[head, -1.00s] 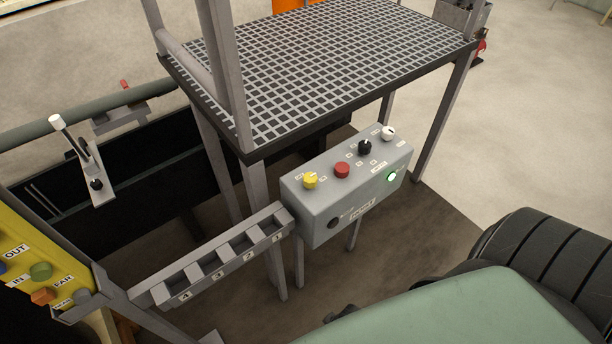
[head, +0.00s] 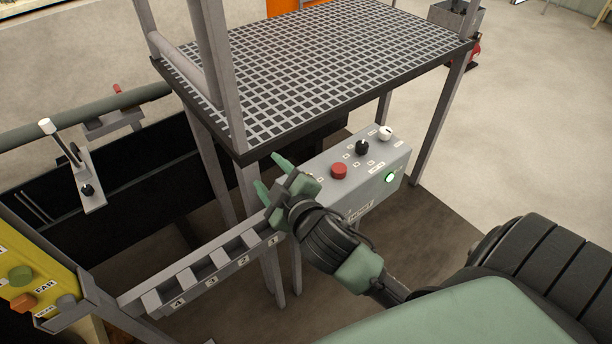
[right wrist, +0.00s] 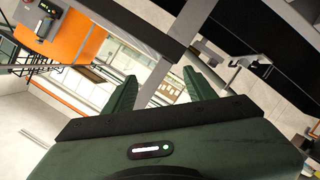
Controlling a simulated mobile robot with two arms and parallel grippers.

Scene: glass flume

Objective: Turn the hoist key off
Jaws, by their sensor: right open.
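The grey control box (head: 372,190) stands under the grating platform in the head view. On its top I see a red button (head: 339,171), a black knob (head: 362,147) and a white knob (head: 386,133). A green lamp (head: 389,178) glows on its front. A label on the front is partly covered and too small to read surely. My right gripper (head: 272,175) is open and empty, in front of the box's left end, and hides that end. Its fingers also show in the right wrist view (right wrist: 160,92), with no control between them. My left gripper is not in view.
The grating platform (head: 310,65) and its legs stand just behind the box. A numbered slotted rack (head: 215,268) runs left from the box. A yellow panel (head: 30,270) and a white-handled lever (head: 62,143) are at left.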

